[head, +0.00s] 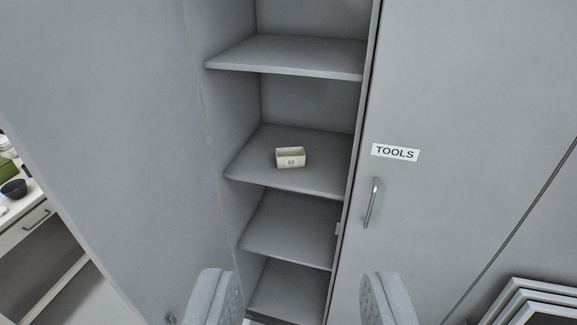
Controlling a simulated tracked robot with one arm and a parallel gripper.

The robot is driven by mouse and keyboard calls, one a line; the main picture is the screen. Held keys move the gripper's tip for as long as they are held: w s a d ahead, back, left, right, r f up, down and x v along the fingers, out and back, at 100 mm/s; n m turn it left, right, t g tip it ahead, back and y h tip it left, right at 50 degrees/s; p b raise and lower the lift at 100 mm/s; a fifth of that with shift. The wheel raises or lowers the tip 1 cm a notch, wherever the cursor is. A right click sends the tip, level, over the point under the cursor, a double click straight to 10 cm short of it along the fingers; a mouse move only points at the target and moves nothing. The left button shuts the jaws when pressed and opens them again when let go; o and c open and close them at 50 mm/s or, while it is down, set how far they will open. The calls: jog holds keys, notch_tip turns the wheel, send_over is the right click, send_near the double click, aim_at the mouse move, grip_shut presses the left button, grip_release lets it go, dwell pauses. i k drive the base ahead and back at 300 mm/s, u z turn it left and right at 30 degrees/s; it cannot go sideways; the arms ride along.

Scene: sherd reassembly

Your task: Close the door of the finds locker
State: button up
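The finds locker stands open in front of me, with several grey shelves (285,60) showing. Its door (120,130) is swung out to the left and fills much of the left side of the view. A small knob or handle shows at the door's lower edge (171,318). A small cream box (290,158) with a label sits on a middle shelf. My gripper (303,300) is open at the bottom of the view, its two fingers well apart with nothing between them. It appears to be in front of the lower shelves, apart from the door.
A shut grey door labelled TOOLS (460,90) with a vertical handle (371,203) is on the right. Stacked grey frames or trays (530,300) are at the lower right. A desk with a drawer (28,228) and a dark bowl (14,189) is at the far left.

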aim_at(100, 103)
jog(key=u, duration=0.05)
jog(key=i, duration=1)
jog(key=z, duration=0.05)
